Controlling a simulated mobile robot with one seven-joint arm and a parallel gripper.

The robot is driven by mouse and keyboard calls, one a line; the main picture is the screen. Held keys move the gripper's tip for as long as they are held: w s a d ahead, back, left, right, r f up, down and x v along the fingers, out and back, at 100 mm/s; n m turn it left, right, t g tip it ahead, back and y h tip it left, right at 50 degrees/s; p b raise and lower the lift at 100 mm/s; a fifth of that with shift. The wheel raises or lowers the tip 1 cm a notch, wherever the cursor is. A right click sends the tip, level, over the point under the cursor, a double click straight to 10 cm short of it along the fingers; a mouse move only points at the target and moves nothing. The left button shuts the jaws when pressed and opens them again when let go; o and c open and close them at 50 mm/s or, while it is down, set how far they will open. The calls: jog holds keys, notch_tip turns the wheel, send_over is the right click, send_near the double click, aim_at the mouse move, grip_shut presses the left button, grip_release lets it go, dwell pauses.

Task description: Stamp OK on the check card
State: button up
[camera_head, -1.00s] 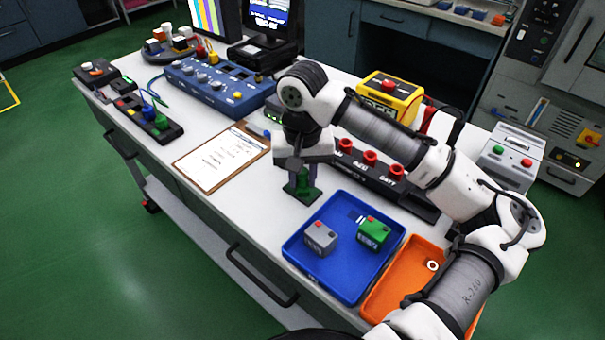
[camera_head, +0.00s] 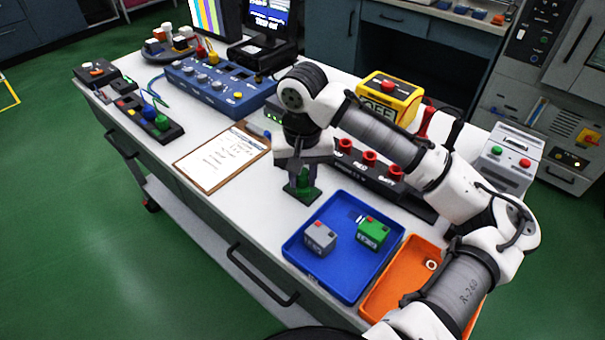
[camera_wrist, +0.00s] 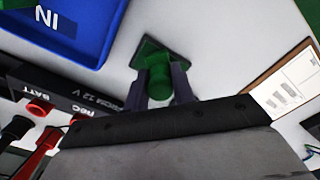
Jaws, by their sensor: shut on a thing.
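My gripper (camera_wrist: 160,84) is shut on the green stamp (camera_wrist: 161,72), its fingers on both sides of the round green handle in the wrist view. In the head view the stamp (camera_head: 302,188) shows below my gripper, at or just above the white bench top; I cannot tell whether it touches. The check card (camera_head: 217,160) is a white sheet with lines of writing on a brown clipboard (camera_head: 182,163), left of my gripper. Its edge also shows at the right of the wrist view (camera_wrist: 290,88). The writing is too small to read.
A blue tray (camera_head: 343,287) with a grey and a green block stands in front of my gripper, with an orange tray (camera_head: 385,313) beside it. A black strip with red terminals (camera_head: 369,158) lies behind. A blue instrument box (camera_head: 220,87) stands behind the clipboard.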

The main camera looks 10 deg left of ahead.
dwell(0.3)
notch_tip(320, 180, up, 7)
jog(key=p, duration=0.7)
jog(key=shift+f, duration=0.1)
